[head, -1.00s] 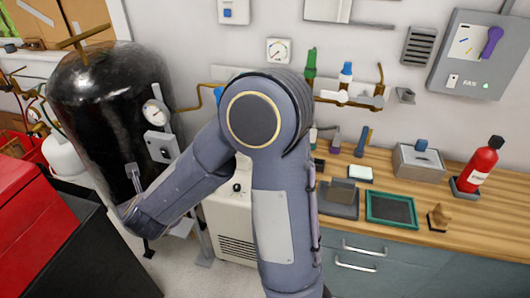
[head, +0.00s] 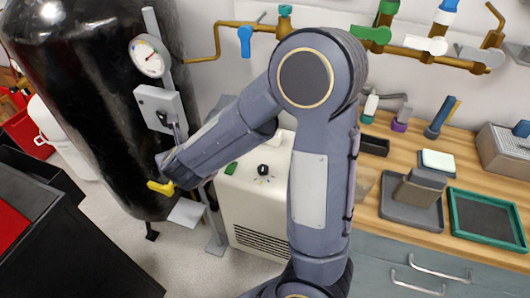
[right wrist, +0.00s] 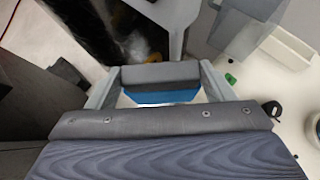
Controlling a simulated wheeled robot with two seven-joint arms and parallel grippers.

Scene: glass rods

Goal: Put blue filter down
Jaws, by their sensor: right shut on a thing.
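My right gripper (right wrist: 160,73) is shut on the blue filter, whose blue face (right wrist: 160,97) shows between its two fingers under a grey bar in the right wrist view. In the head view my right arm rises from the bottom and bends down to the left, ending in front of the black tank (head: 95,110). There the filter is hidden and the gripper's fingers cannot be made out. My left gripper is not in view.
A white cabinet (head: 240,195) with a black knob and green button stands right of my forearm. The wooden counter (head: 375,205) at right holds a grey tray (head: 400,212) and a green-framed tray (head: 460,238). A yellow piece (head: 160,187) shows below my forearm's end.

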